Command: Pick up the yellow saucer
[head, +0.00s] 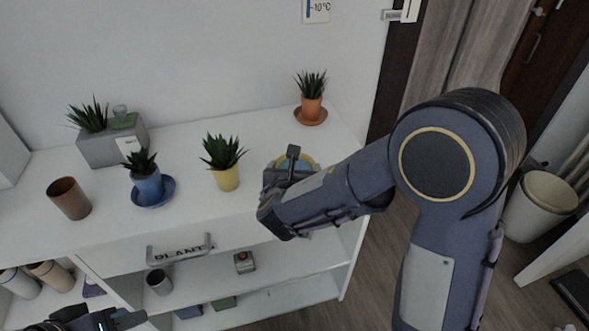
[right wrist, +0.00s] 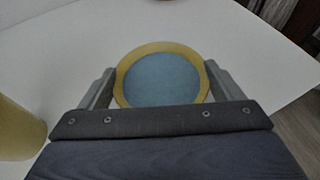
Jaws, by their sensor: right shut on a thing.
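The yellow saucer (right wrist: 126,64) has a yellow rim and a blue-grey middle. In the right wrist view it lies between the two fingers of my right gripper (right wrist: 160,85), which is shut on it. In the head view the saucer (head: 309,160) is mostly hidden behind my right gripper (head: 292,163), over the right part of the white shelf top. I cannot tell whether it touches the surface. My left gripper (head: 98,320) is at the bottom left edge, only partly in view, and its opening is unclear.
A yellow pot with a plant (head: 226,178) stands just left of my right gripper. A blue pot on a blue saucer (head: 168,190), a brown cup (head: 69,198) and a terracotta pot on a saucer (head: 311,107) stand on the shelf desk (head: 110,236).

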